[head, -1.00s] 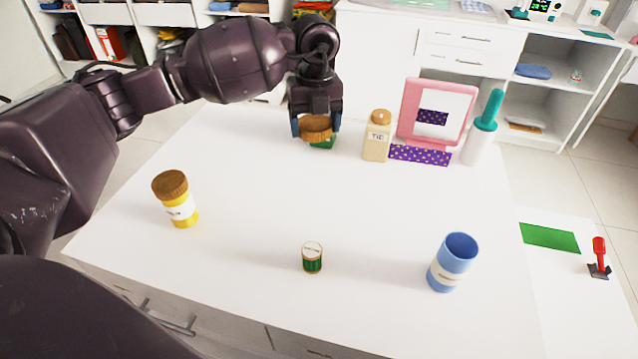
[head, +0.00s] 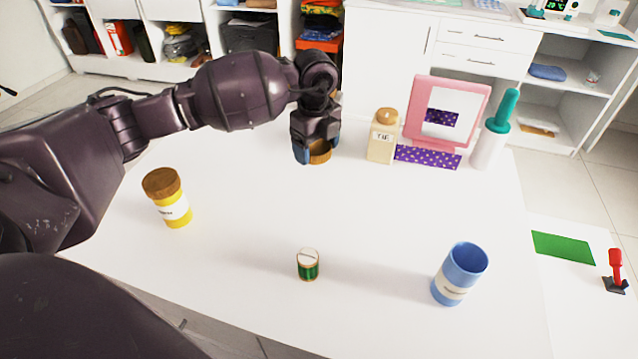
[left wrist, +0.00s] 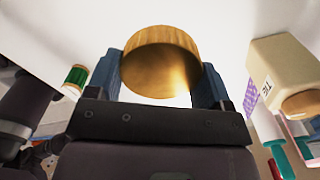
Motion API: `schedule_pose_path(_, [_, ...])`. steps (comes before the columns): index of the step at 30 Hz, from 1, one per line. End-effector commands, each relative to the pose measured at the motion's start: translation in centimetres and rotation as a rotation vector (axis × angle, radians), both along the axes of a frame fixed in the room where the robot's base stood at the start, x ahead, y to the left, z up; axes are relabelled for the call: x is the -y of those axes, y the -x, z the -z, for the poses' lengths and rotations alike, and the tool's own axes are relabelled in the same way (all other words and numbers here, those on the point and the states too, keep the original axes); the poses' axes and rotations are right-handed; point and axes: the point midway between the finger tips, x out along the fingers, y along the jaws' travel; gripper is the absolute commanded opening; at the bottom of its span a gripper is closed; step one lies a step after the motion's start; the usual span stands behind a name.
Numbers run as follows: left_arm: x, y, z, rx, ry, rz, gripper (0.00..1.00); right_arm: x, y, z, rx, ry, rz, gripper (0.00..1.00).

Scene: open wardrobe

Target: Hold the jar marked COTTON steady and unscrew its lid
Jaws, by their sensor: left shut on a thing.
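My left gripper (head: 313,150) is shut on a round brown wooden lid (head: 319,153), towards the far side of the white table. In the left wrist view the lid (left wrist: 160,62) sits between the two blue fingers (left wrist: 160,80), and no jar shows beyond it. I cannot tell whether anything is under the lid. A yellow jar (head: 175,212) with a brown lid (head: 161,183) stands at the left of the table. Its label is too small to read, and I cannot make out COTTON on any label. My right gripper is not in view.
On the table (head: 380,230) are a small green-and-white item (head: 308,266), a blue cup (head: 458,275), a tan bottle (head: 382,138), a pink-framed mirror (head: 445,108), a purple dotted strip (head: 427,158) and a teal-handled item (head: 498,130). The table's middle is clear.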

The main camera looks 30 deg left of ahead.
Motion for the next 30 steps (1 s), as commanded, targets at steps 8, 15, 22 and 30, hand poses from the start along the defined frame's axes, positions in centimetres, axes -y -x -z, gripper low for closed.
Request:
schedule_pose_path(8, [0.0, 0.0, 4.8, -0.004, 0.000, 0.000, 0.46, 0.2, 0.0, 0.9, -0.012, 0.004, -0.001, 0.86])
schedule_pose_path(15, [0.0, 0.0, 5.9, -0.002, -0.001, 0.000, 0.46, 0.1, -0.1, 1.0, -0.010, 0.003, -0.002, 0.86])
schedule_pose_path(22, [0.0, 0.1, 9.8, -0.008, 0.000, 0.001, 0.46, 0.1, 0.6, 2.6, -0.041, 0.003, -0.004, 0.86])
schedule_pose_path(30, [0.0, 0.0, 10.8, 0.001, -0.001, 0.001, 0.46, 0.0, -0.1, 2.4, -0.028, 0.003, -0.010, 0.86])
